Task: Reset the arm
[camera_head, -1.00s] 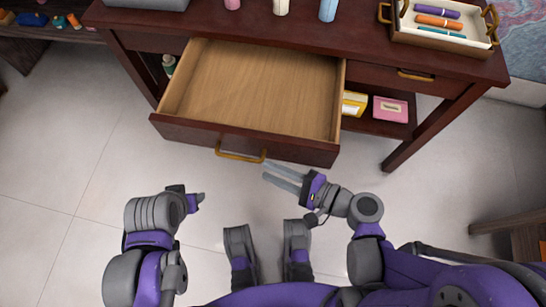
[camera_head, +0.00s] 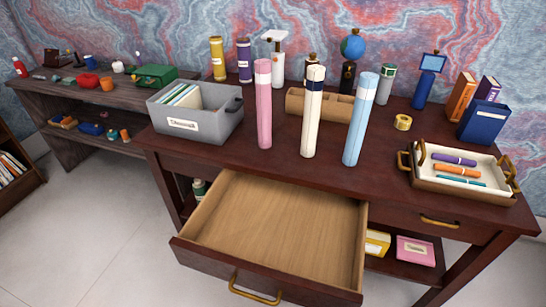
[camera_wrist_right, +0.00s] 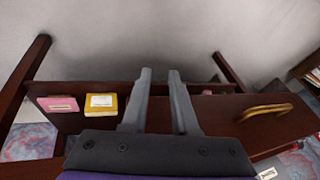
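My right gripper (camera_wrist_right: 160,75) shows in the right wrist view with its two grey fingers apart and nothing between them. The desk's shelf and drawer front lie behind the fingers there. My left gripper is in neither current view. In the head view the dark wooden desk (camera_head: 400,178) has its wide drawer (camera_head: 285,222) pulled open and empty. The drawer's brass handle (camera_head: 255,289) also shows in the right wrist view (camera_wrist_right: 264,112).
On the desk stand a grey box (camera_head: 215,125), pink (camera_head: 264,105), white (camera_head: 312,112) and blue (camera_head: 360,120) tubes, and a tray (camera_head: 425,178) with markers. Yellow (camera_head: 376,243) and pink (camera_head: 415,251) boxes lie on the shelf below. The floor in front is clear.

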